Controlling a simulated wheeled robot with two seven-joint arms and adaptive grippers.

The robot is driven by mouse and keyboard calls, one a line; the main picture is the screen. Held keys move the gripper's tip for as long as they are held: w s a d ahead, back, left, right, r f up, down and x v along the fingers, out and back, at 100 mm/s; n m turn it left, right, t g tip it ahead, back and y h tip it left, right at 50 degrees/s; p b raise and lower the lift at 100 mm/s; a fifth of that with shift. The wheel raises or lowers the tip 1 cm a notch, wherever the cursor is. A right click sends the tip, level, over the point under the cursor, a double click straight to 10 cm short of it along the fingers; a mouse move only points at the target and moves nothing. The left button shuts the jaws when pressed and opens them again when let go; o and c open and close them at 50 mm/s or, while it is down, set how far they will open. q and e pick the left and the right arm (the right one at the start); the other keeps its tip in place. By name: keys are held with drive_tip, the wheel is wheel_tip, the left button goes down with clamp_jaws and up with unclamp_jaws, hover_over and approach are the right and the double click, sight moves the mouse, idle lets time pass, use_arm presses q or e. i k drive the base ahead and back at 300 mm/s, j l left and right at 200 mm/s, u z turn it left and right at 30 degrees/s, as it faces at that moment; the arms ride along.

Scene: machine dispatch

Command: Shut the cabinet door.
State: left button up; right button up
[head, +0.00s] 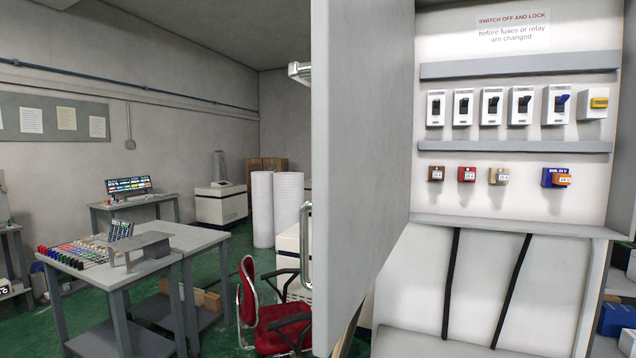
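The cabinet (400,222) fills the right side of the head view. Its grey door (360,150) is swung open towards me, hinged on the cabinet's left side. A metal handle (305,245) shows at the door's left edge, on the far face. Neither of my grippers shows in this view.
A red chair (275,315) stands just left of the door's lower part. A grey worktable (165,240) with small coloured parts stands further left. White rolls (262,205) stand behind. Green floor (225,285) shows between table and chair. Shelves with boxes (615,320) are at far right.

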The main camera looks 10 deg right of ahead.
sight(362, 83)
drive_tip(key=i+j+z, duration=0.15)
drive_tip(key=j+z, duration=0.45)
drive_tip(key=z, duration=0.15)
drive_tip(key=i+j+z, duration=0.1)
drive_tip(key=j+z, duration=0.7)
drive_tip(key=l, duration=0.1)
